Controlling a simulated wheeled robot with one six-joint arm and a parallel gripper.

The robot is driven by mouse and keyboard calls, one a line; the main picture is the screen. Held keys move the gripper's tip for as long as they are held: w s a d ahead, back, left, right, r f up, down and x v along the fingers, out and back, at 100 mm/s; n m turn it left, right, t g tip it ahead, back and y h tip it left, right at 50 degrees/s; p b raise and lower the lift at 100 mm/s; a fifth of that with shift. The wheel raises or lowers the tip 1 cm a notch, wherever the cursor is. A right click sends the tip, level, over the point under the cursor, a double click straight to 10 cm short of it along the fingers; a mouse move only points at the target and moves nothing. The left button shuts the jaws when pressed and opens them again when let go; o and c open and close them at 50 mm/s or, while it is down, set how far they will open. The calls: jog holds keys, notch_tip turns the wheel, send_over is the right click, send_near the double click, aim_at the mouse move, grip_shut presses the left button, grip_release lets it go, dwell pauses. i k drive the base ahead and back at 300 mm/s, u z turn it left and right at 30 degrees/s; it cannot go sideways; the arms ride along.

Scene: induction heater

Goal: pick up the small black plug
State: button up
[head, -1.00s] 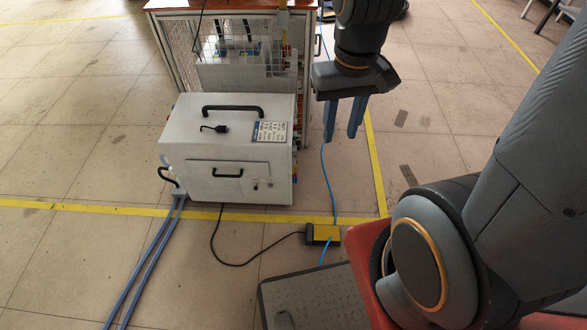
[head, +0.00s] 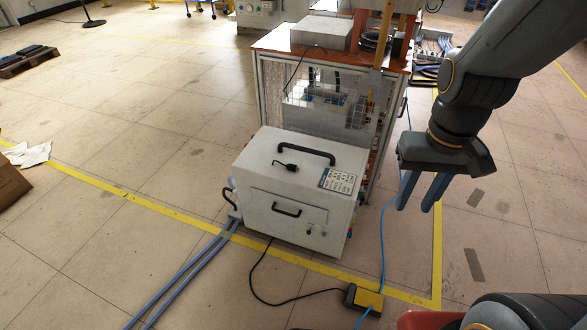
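My gripper (head: 416,207) hangs to the right of the box, fingers pointing down. Its two blue-grey fingers are apart with nothing between them. It is clear of the plug and appears clear of the box.
A caged cabinet (head: 272,93) with an orange-brown top stands behind the box. A yellow and black pedal (head: 364,299) with cables lies on the floor in front. Blue hoses (head: 190,272) run from the box's left side. The floor at left is mostly open.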

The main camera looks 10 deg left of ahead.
aim_at(291, 167)
jog(key=u, duration=0.55)
jog(key=k, duration=0.65)
jog(key=u, duration=1.25)
jog(key=i, duration=1.45)
jog(key=z, duration=0.5)
jog(key=i, duration=0.65)
jog(key=z, duration=1.05)
jog(key=i, duration=0.25)
jog(key=z, duration=0.2)
